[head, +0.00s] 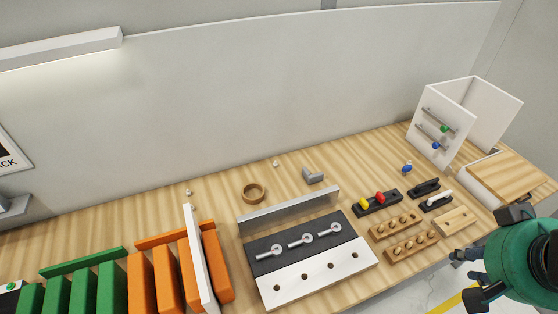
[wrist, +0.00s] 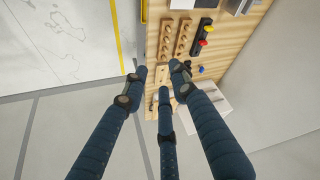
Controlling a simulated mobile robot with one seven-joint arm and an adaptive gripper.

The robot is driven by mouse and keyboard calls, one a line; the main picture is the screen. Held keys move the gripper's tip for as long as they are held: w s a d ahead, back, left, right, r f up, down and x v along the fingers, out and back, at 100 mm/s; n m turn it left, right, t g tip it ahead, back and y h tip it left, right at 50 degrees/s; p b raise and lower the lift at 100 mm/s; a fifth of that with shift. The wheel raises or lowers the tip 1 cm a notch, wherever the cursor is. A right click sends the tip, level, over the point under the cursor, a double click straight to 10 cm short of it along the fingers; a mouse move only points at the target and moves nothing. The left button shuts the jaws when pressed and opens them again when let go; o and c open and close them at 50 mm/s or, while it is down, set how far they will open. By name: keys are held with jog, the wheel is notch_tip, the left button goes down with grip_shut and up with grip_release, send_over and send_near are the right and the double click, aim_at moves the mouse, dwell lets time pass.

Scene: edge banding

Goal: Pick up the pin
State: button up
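Several pieces look like pins, and I cannot tell which one is meant. Short wooden pegs stand in two wooden blocks, the rear block (head: 397,223) and the front block (head: 412,246). These blocks also show in the wrist view (wrist: 185,38). Silver pin-like pieces (head: 308,238) lie on the dark half of a black and white board (head: 330,278), whose white half has several holes. My gripper (head: 468,275) is at the table's right front, apart from the blocks. In the wrist view its three dark fingers (wrist: 160,77) are spread and empty.
A pale block (head: 455,221) and black holders (head: 436,202) lie near my gripper. A white cabinet (head: 443,110) and wooden panel (head: 508,176) stand at right. Orange (head: 140,280) and green panels (head: 85,288) stand at left.

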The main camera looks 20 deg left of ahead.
jog(key=w+a+n+g+y+p, duration=0.1)
jog(key=w+a, duration=1)
jog(key=w, duration=0.4)
jog(key=w+a+n+g, duration=0.1)
jog(key=w+a, duration=1.1)
jog(key=w, duration=0.4)
jog(key=w+a+f, duration=0.3)
jog(key=a+f, duration=0.5)
jog(key=a, duration=0.3)
jog(key=w+a+f+n+p, duration=0.1)
jog(key=w+a+f, duration=0.2)
jog(key=a+f, duration=0.5)
jog(key=w+a+f+n, duration=0.1)
jog(key=w+a+f, duration=0.3)
jog(key=a+f, duration=0.4)
jog(key=a, duration=0.6)
jog(key=shift+f+g+p, duration=0.3)
jog(key=shift+f+g, duration=0.05)
jog(key=shift+g, duration=0.05)
jog(key=shift+d, duration=0.1)
send_over(275, 164)
jog(key=s, duration=0.1)
jog(key=shift+s+d+f+b, duration=0.1)
jog(key=shift+d+f+b, duration=0.1)
jog(key=shift+f, duration=1.9)
jog(key=shift+d+f+b, duration=0.1)
jog(key=shift+f+b, duration=0.05)
jog(key=shift+f, duration=1.9)
